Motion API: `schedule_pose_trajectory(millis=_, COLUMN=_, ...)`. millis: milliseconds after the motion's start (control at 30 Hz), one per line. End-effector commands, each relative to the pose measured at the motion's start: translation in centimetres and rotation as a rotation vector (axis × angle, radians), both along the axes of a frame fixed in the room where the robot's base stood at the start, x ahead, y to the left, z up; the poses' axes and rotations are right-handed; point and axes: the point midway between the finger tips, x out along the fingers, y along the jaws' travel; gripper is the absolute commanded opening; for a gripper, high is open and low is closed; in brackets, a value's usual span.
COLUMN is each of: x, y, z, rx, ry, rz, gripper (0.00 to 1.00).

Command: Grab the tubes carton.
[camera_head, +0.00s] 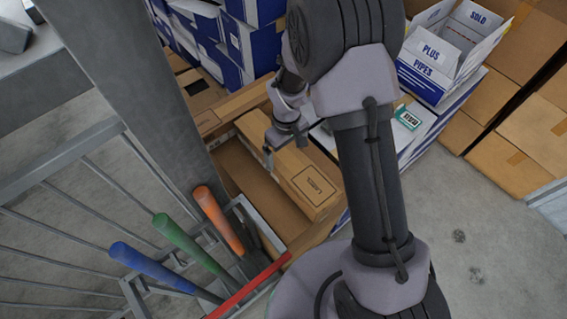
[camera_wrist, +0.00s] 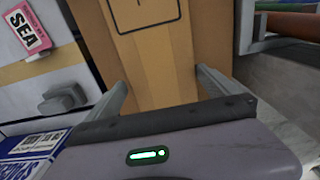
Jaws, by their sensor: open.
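A long brown carton (camera_head: 290,170) with a black-framed printed label lies in an open brown box in the head view. The label is too small to read surely, so I take this as the tubes carton. My gripper (camera_head: 268,153) hangs over its far part. In the wrist view the carton (camera_wrist: 150,55) lies ahead of my gripper (camera_wrist: 164,85), between the two spread fingers. The fingers are open with nothing gripped. Whether they straddle the carton's sides or stay above it, I cannot tell. My arm hides part of the surroundings.
A rack with orange (camera_head: 218,220), green (camera_head: 185,243) and blue (camera_head: 150,266) handles stands left of the box. A grey post (camera_head: 130,80) rises beside it. Blue-white boxes (camera_head: 250,45) stand behind, and an open white carton (camera_head: 435,55) at right. Floor (camera_head: 480,220) is clear at right.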

Motion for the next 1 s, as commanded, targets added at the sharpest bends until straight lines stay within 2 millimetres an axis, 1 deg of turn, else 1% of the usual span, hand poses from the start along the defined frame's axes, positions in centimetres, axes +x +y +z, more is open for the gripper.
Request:
schedule_pose_trajectory(millis=33, x=0.0, y=0.0, z=-0.6, rx=0.000, ry=0.000, rz=-0.001, gripper=1.00)
schedule_pose_trajectory(millis=167, x=0.1, y=0.1, z=-1.8, rx=0.000, ry=0.000, rz=0.000, gripper=1.00)
schedule_pose_trajectory(millis=267, x=0.2, y=0.4, z=-3.8, rx=0.000, ry=0.000, rz=0.000, gripper=1.00)
schedule_pose_trajectory(millis=300, x=0.3, y=0.6, z=-4.7, rx=-0.001, ry=0.001, rz=0.000, gripper=1.00)
schedule_pose_trajectory(millis=400, x=0.3, y=0.5, z=-6.1, rx=-0.001, ry=0.001, rz=0.000, gripper=1.00)
schedule_pose_trajectory(millis=567, x=0.3, y=0.5, z=-5.9, rx=0.001, ry=-0.001, rz=-0.001, gripper=1.00)
schedule_pose_trajectory(millis=600, x=0.3, y=0.5, z=-5.9, rx=0.001, ry=-0.001, rz=-0.001, gripper=0.98)
schedule_pose_trajectory(millis=667, x=0.3, y=0.5, z=-5.9, rx=0.000, ry=0.000, rz=-0.001, gripper=0.86)
schedule_pose_trajectory(millis=800, x=0.3, y=0.5, z=-5.9, rx=0.000, ry=0.000, rz=-0.001, gripper=0.59)
schedule_pose_trajectory(millis=867, x=0.3, y=0.5, z=-5.9, rx=0.000, ry=0.000, rz=-0.001, gripper=0.47)
schedule_pose_trajectory(millis=1000, x=0.3, y=0.5, z=-5.9, rx=0.000, ry=0.000, rz=-0.001, gripper=0.20)
